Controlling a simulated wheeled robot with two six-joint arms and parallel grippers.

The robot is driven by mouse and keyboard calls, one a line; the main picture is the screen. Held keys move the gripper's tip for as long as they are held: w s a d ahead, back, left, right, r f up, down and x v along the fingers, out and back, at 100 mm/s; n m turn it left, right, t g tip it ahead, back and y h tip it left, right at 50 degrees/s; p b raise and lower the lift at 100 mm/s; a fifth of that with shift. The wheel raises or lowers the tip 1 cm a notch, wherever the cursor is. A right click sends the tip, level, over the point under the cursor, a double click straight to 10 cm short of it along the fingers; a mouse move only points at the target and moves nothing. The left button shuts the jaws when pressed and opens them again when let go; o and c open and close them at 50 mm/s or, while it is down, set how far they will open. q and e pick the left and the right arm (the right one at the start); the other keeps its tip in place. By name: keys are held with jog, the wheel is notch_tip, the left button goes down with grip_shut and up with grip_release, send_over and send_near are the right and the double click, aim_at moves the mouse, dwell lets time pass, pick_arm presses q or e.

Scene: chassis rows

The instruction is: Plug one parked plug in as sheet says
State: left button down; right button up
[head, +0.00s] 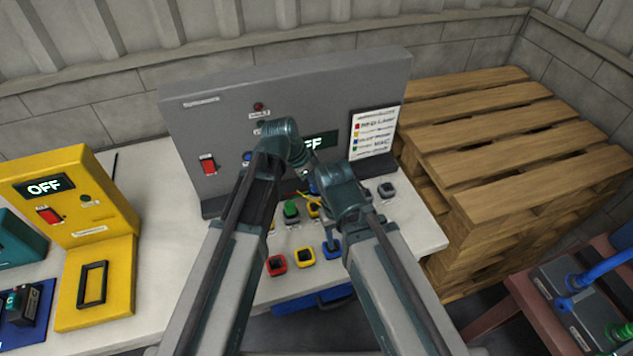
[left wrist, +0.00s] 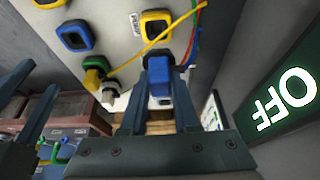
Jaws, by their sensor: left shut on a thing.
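My left gripper (left wrist: 160,108) is shut on a blue plug (left wrist: 159,74). In the left wrist view the plug is just below a yellow-rimmed socket (left wrist: 158,24); I cannot tell whether they touch. My right gripper (left wrist: 22,100) shows at the left edge, fingers apart and empty. In the head view both wrists hide much of the grey panel (head: 230,112). The white sheet (head: 373,133) on its right has coloured rows; its words are too small to read.
A yellow box (head: 113,210) reading OFF stands left. Wooden pallets (head: 470,170) are stacked right.

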aim_at(316, 193)
pick_arm(q)
jog(key=shift+s+f, duration=0.1)
jog(key=shift+f, duration=0.05)
jog(key=shift+f+b, duration=0.65)
jog(key=shift+b, duration=0.15)
jog(key=shift+f+b, duration=1.5)
jog(key=shift+b, duration=0.05)
pick_arm(e)
jog(key=shift+s+f, duration=0.1)
jog(key=shift+f, duration=2.25)
pick_arm(q)
jog(key=shift+f+b, duration=1.4)
pick_arm(e)
jog(key=shift+f, duration=1.4)
pick_arm(q)
jog(key=c, duration=0.6)
grip_release()
pick_arm(e)
jog(key=shift+r, duration=0.1)
pick_arm(q)
jog(key=shift+r, duration=0.1)
